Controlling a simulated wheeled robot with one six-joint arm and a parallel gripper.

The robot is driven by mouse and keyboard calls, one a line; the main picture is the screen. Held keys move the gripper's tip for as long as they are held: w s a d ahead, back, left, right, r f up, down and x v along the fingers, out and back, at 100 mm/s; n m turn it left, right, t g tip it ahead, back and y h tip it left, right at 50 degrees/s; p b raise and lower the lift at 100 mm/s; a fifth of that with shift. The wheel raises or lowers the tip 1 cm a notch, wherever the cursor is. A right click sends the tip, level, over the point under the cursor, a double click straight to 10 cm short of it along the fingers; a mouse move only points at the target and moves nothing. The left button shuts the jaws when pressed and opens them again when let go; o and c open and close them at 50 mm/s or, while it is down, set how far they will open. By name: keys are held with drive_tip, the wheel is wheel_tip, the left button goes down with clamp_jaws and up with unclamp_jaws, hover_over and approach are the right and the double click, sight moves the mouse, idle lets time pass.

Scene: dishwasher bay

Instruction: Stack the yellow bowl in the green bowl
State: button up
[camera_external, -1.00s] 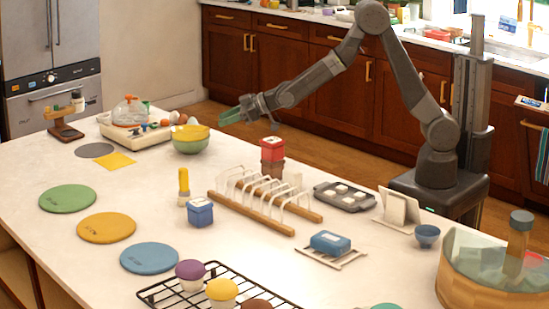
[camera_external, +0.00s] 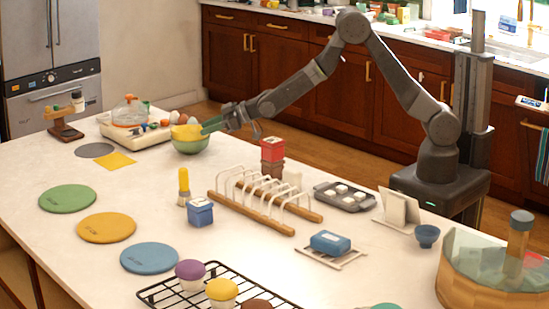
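The green bowl (camera_external: 190,146) stands on the white counter at the back left. The yellow bowl (camera_external: 186,132) sits in it, with its rim showing above the green rim. My gripper (camera_external: 208,126) is at the right side of the bowls, its greenish fingers pointing left at the height of the yellow rim. The fingers overlap the right edge of the yellow bowl in the picture. Whether they touch or grip it, I cannot tell at this size.
A tray with a glass dome (camera_external: 130,112) and eggs is left of and behind the bowls. A yellow square (camera_external: 115,161) lies to their left. The wooden rack (camera_external: 262,205), red canister (camera_external: 272,150) and yellow-handled brush (camera_external: 184,185) stand nearer the camera. Bare counter lies in front of the bowls.

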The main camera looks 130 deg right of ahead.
sight(183, 137)
drive_tip(key=p+x, duration=0.2)
drive_tip(key=x, duration=0.5)
drive_tip(key=shift+w+d+f, duration=0.1)
clamp_jaws()
drive_tip(key=shift+o, duration=0.4)
unclamp_jaws()
drive_tip(key=b+v, duration=0.4)
drive_tip(key=v, duration=1)
drive_tip(key=shift+w, duration=0.1)
